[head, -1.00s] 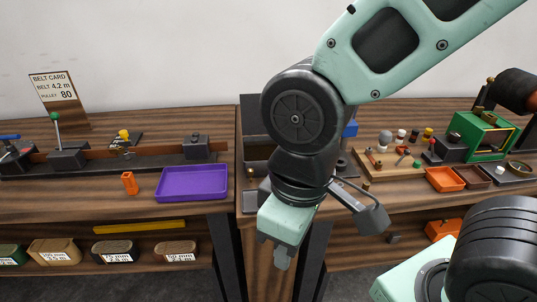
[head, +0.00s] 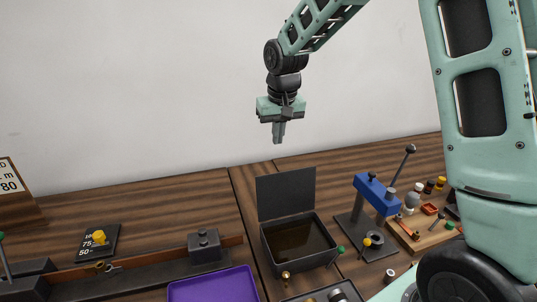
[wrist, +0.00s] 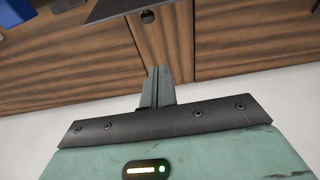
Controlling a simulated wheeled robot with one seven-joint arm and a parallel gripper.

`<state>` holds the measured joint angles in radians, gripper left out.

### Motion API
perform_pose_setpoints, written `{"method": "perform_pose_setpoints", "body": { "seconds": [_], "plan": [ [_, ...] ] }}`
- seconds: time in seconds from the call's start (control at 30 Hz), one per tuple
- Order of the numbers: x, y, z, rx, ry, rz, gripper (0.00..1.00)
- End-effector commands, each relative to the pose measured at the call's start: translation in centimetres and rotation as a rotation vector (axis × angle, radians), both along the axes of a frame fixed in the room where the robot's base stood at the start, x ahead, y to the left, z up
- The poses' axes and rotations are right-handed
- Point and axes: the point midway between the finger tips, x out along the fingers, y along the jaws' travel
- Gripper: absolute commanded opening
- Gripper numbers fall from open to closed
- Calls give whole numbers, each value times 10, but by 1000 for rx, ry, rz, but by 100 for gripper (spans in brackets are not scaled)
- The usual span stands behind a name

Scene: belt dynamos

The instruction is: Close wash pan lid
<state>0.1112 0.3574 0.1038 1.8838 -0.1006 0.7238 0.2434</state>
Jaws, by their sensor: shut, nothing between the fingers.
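The wash pan (head: 300,246) is a dark rectangular box with brownish liquid inside, standing on the wooden bench in the head view. Its lid (head: 287,194) is open and stands upright along the pan's back edge. My gripper (head: 279,138) is shut and empty, pointing down in the air above and behind the lid, apart from it. In the wrist view my gripper's fingers (wrist: 157,78) are together over the bench, with a dark panel edge at the top, probably the lid.
A blue-topped press (head: 376,194) with a lever stands right of the pan. A purple tray (head: 214,286) and a dark block (head: 204,246) are to the left. A grey tray with parts (head: 330,294) lies in front. The bench behind the lid is clear.

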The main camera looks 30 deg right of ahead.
Motion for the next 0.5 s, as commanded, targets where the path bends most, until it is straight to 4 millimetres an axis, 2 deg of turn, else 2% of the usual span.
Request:
{"method": "perform_pose_setpoints", "body": {
  "seconds": [0.17,0.5],
  "plan": [
    [5,-6,-11,-2,2,-13,0],
    [15,-7,-75,-1,5,-9,0]
  ]
}}
